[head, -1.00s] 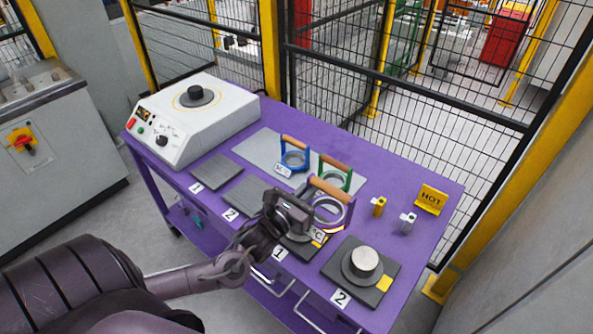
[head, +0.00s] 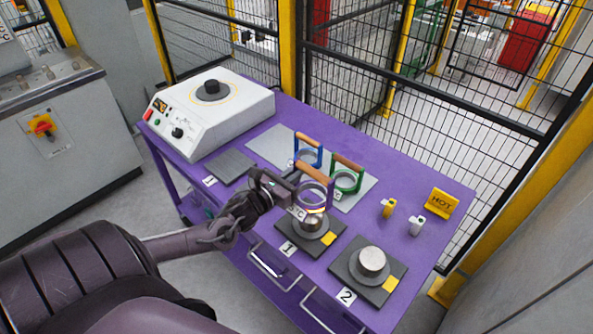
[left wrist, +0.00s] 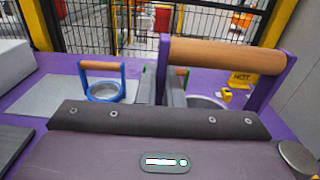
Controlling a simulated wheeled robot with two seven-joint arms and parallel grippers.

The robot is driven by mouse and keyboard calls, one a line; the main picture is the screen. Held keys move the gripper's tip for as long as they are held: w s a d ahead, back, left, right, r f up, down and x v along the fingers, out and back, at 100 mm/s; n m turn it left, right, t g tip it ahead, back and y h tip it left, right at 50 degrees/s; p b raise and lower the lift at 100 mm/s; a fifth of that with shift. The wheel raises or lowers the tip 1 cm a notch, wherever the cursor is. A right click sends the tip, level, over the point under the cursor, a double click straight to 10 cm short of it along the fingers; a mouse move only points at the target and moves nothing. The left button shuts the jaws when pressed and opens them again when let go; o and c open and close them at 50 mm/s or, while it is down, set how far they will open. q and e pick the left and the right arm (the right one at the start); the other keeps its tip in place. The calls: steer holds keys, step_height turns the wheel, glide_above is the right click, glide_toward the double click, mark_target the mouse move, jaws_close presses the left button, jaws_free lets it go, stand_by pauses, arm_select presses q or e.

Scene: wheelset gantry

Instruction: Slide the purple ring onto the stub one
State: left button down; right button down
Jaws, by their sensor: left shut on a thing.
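The purple ring (head: 316,195) has a wooden handle (left wrist: 225,53) between two purple uprights. My left gripper (head: 286,187) is shut on it at the handle side and holds it up off the table. Stub one (head: 309,224) is a metal stub on the dark plate (head: 327,238) by the label 1. In the head view the ring hangs above stub one, its lower edge overlapping the stub's top; whether it is centred I cannot tell. In the left wrist view my gripper body (left wrist: 160,125) hides the lower ring and the stub. My right gripper is not in view.
Stub two (head: 372,261) stands on the right plate. A blue ring (head: 309,154) and a green ring (head: 346,179) stand on the grey mat behind. A white heater (head: 212,110), yellow and white small blocks and a HOT sign (head: 441,203) are on the purple table.

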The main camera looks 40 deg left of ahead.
mark_target(297, 184)
arm_select(q)
steer(key=shift+f+b, duration=1.75)
steer(key=shift+f, duration=0.75)
steer(key=shift+r, duration=0.1)
steer(key=shift+f+b, duration=0.45)
steer(key=shift+f, duration=0.3)
steer(key=shift+f+b, duration=1.85)
steer(key=shift+f, duration=0.45)
